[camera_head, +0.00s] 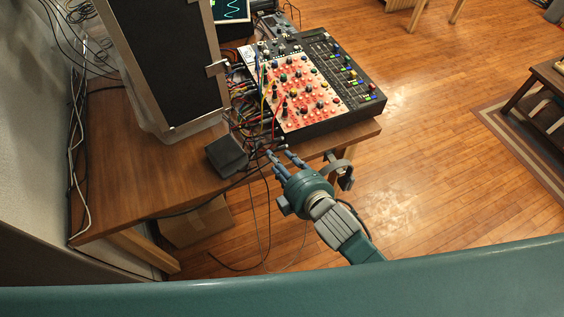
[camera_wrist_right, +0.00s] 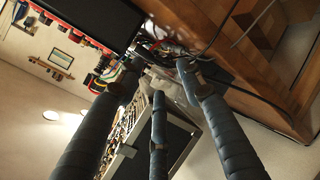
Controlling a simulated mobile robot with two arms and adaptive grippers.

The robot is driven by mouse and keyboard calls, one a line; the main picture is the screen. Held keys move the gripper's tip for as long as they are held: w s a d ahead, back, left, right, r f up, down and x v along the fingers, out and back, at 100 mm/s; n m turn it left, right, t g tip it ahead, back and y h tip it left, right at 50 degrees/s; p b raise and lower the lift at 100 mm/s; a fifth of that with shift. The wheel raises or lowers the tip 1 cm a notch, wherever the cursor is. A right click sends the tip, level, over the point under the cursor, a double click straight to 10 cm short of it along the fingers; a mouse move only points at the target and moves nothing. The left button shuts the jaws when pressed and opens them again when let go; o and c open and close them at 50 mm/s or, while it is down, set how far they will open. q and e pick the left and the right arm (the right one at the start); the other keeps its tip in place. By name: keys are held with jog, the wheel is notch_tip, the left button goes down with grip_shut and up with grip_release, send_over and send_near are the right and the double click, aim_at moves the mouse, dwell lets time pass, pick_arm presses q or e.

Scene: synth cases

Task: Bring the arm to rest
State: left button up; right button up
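My right gripper (camera_head: 279,158) is by the front edge of the wooden table (camera_head: 130,165), just right of a small dark box (camera_head: 227,155) and below the synth case. My green and grey right arm reaches up to it from the lower right. In the right wrist view the wrapped fingers of the right gripper (camera_wrist_right: 158,85) stand apart with nothing held between them. Cables and the case lie beyond the tips. I cannot tell whether a fingertip touches a cable. My left gripper is not in view.
The synth case (camera_head: 310,85) with red-and-white panel, knobs and patch cables stands on the table. A tall black case (camera_head: 165,60) stands left of it. A cardboard box (camera_head: 195,222) is under the table. Loose cables hang near the gripper.

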jog(key=shift+s+d+r, duration=0.15)
jog(key=shift+s+r, duration=0.05)
jog(key=shift+s, duration=0.25)
jog(key=s+d+f+m+g+h, duration=0.15)
jog(key=s+d+f, duration=0.25)
jog(key=f, duration=0.6)
jog(key=s+d+f+m+g+h, duration=0.1)
jog(key=s+d+f+m+g, duration=0.2)
jog(key=f, duration=0.8)
jog(key=s+d+f+m+g+h, duration=0.1)
jog(key=s+d+f+m, duration=0.3)
jog(key=f, duration=0.6)
jog(key=s+d+f+m+g, duration=0.2)
jog(key=s+f, duration=0.3)
jog(key=s, duration=0.5)
jog(key=s+d+f+m+g+h, duration=0.1)
jog(key=s+f, duration=0.4)
jog(key=s, duration=0.5)
jog(key=s+d+f+m+g, duration=0.2)
jog(key=s+d+f, duration=0.3)
jog(key=s, duration=0.5)
jog(key=shift+f+m+g, duration=0.2)
jog(key=shift+m+g, duration=0.15)
jog(key=shift+m, duration=0.3)
jog(key=shift+h, duration=0.25)
